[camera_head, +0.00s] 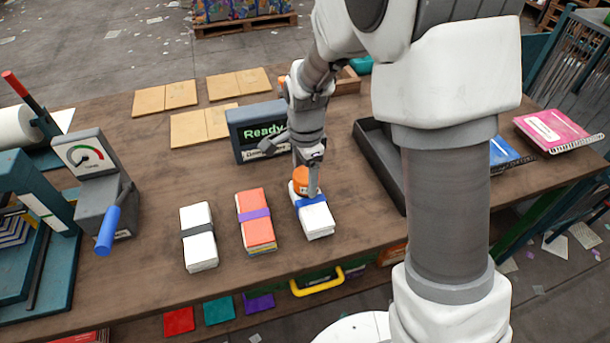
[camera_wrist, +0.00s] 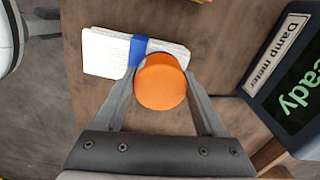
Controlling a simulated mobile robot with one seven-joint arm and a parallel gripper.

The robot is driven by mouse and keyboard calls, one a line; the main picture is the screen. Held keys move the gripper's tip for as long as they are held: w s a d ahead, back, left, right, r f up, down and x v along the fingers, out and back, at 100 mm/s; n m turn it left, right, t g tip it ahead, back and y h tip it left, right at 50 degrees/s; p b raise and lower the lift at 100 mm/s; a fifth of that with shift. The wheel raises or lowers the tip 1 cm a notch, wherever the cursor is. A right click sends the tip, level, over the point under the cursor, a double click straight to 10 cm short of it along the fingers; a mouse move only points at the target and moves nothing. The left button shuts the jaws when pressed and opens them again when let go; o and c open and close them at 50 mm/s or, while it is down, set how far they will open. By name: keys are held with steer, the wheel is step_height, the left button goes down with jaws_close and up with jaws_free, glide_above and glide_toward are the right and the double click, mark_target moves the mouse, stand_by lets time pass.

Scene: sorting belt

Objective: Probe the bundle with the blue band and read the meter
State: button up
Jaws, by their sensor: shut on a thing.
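The bundle with the blue band (camera_head: 316,219) is a white paper stack lying on the table, rightmost of three bundles. It also shows in the wrist view (camera_wrist: 106,53), with its blue band (camera_wrist: 138,50) across it. My gripper (camera_head: 308,172) is over the far end of this bundle, pointing down. It is shut on an orange round-topped probe (camera_wrist: 160,82), seen between the two fingers. The probe's lower end is hidden, so I cannot tell whether it touches the paper. The damp meter (camera_head: 257,130) stands just behind and left of my gripper, its screen showing "Ready" in green.
A bundle with a purple band (camera_head: 257,221) and one with a grey band (camera_head: 198,237) lie to the left. A dark tray (camera_head: 375,150) is to the right. A grey dial device with a blue handle (camera_head: 90,175) stands at left. Cardboard sheets (camera_head: 202,125) lie behind.

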steer(key=shift+r+p, duration=3)
steer(key=shift+r, duration=1)
steer(key=shift+f, duration=0.1)
steer(key=shift+w+d+f+n, duration=0.15)
steer(key=shift+d+f+n, duration=0.05)
steer(key=shift+d+n, duration=0.35)
steer(key=d+f+n, duration=0.5)
steer(key=d+n, duration=0.6)
steer(key=n, duration=0.1)
steer(key=a+r+n, duration=0.1)
steer(key=a, duration=0.3)
steer(key=a+r+n, duration=0.2)
steer(key=a, duration=0.1)
steer(key=a+r+n, duration=0.1)
steer(key=a+n, duration=0.1)
steer(key=a, duration=0.2)
steer(key=shift+a+r+n+p, duration=0.15)
steer(key=shift+a+n+p, duration=0.1)
steer(key=shift+a+p, duration=0.05)
steer(key=shift+f+b, duration=2.25)
steer(key=shift+f, duration=0.8)
steer(key=shift+s+f+b, duration=0.2)
steer(key=shift+f+b, duration=0.1)
steer(key=shift+f, duration=0.15)
